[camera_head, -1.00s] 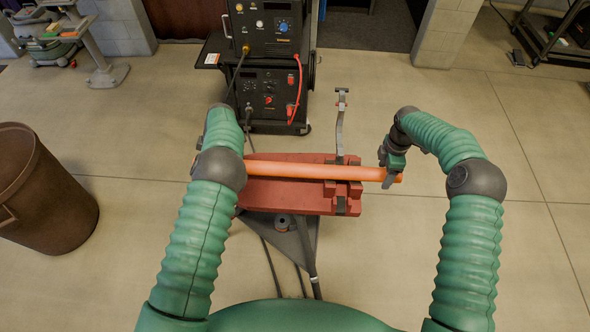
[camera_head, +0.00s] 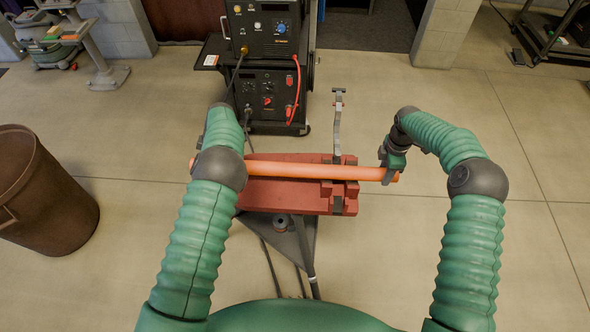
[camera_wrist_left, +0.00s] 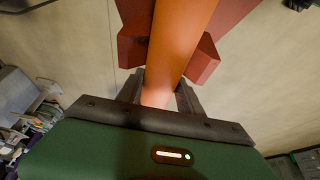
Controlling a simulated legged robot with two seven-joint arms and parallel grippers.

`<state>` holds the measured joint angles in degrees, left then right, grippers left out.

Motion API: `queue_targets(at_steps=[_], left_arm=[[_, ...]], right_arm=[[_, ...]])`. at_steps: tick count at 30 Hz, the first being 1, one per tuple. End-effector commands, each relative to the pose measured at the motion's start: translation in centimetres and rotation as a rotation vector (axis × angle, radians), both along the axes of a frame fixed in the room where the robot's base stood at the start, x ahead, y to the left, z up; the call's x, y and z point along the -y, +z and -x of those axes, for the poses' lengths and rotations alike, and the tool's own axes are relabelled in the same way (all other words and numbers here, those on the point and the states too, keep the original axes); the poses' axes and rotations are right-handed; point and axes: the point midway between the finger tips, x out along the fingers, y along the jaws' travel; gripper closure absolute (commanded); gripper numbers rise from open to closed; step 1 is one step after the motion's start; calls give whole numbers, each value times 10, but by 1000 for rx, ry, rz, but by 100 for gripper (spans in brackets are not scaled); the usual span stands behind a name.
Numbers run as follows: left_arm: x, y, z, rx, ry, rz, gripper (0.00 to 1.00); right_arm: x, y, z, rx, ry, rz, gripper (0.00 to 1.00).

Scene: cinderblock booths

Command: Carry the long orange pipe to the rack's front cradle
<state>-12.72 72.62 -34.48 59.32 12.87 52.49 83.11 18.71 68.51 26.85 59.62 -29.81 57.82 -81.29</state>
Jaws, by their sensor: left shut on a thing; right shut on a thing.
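The long orange pipe (camera_head: 310,171) lies level from left to right over the red rack (camera_head: 285,195). I cannot tell whether it touches the rack. My right gripper (camera_head: 390,175) is shut on the pipe near its right end. My left gripper is hidden behind my left arm in the head view. In the left wrist view my left gripper (camera_wrist_left: 160,98) is shut around the orange pipe (camera_wrist_left: 178,40), with the red rack (camera_wrist_left: 200,62) just beyond. The rack has notched red blocks and a grey upright clamp arm (camera_head: 338,125) at its right end.
A black welding machine (camera_head: 268,70) on a cart stands behind the rack, with cables running down to the floor. A brown bin (camera_head: 45,195) stands at the left. A grey stand leg (camera_head: 305,245) is below the rack.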

Motion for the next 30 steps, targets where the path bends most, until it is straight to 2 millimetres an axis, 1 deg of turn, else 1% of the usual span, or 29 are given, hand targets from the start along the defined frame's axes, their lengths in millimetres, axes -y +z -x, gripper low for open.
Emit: queue_targets(at_steps=[4, 7, 15, 18, 21, 30], left_arm=[[0, 3, -1, 2, -2, -1, 100], [1, 9, -1, 2, -2, 0, 100], [1, 43, 0, 4, -3, 1, 100], [1, 52, 1, 3, -2, 1, 100], [1, 54, 0, 3, -2, 1, 100], [2, 51, 0, 2, -2, 2, 100]], right_arm=[[-2, 2, -1, 3, -1, -4, 100], [-2, 8, -1, 4, -1, -4, 100], [-2, 43, 0, 5, -1, -3, 100], [-2, 52, 1, 5, -1, -3, 100], [-2, 54, 0, 4, -1, -3, 100], [-2, 51, 0, 4, -1, -4, 100]])
